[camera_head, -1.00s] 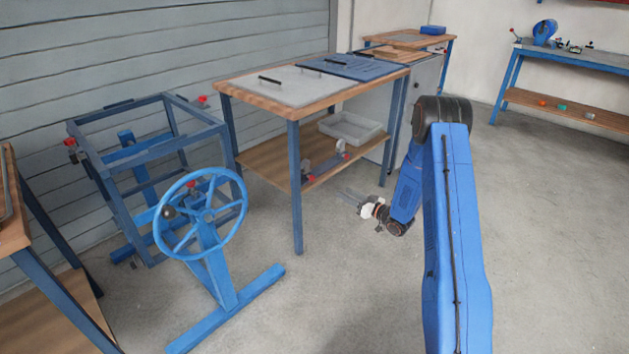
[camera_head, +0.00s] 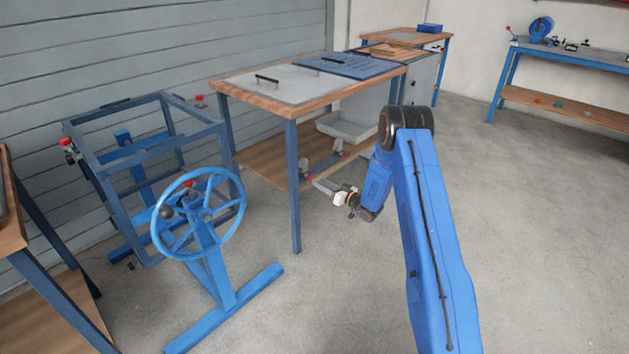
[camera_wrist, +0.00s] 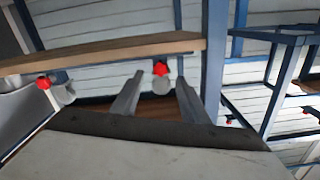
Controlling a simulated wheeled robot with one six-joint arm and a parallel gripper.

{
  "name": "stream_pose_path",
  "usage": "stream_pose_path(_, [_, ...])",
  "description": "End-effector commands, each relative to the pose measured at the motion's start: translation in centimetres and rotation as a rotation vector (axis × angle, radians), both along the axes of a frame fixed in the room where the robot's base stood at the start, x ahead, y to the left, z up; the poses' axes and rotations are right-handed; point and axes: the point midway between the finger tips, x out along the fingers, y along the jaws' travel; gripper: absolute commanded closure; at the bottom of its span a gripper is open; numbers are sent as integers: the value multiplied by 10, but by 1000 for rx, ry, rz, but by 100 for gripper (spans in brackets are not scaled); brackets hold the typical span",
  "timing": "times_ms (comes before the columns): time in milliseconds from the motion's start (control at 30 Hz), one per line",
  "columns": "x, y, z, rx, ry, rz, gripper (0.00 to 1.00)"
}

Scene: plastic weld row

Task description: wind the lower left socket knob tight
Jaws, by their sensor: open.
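Two red knobs with grey bodies sit low at the table's lower shelf. The left one (camera_head: 310,178) is close to my gripper (camera_head: 318,184) in the head view. In the wrist view a red knob (camera_wrist: 161,68) with a rounded grey body shows between the two grey fingers of my gripper (camera_wrist: 160,77), which are apart. I cannot tell whether they touch it. Another red knob (camera_wrist: 43,82) is at the left of the wrist view, outside the fingers. In the head view the other knob (camera_head: 338,143) is further back to the right.
The table (camera_head: 262,97) stands above the knobs, with its front leg (camera_head: 293,190) just left of my gripper. A grey tray (camera_head: 347,128) is on the shelf. A blue handwheel stand (camera_head: 222,275) and a blue frame (camera_head: 107,195) are to the left. Floor at right is clear.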

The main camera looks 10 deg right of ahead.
Motion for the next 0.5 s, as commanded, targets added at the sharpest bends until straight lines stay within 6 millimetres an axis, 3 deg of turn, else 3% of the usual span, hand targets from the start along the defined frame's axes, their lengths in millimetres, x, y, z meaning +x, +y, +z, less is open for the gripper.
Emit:
stream_pose_path(233, [29,21,-1,-1,-1,0,59])
stream_pose_path(500, [41,29,0,0,0,0,59])
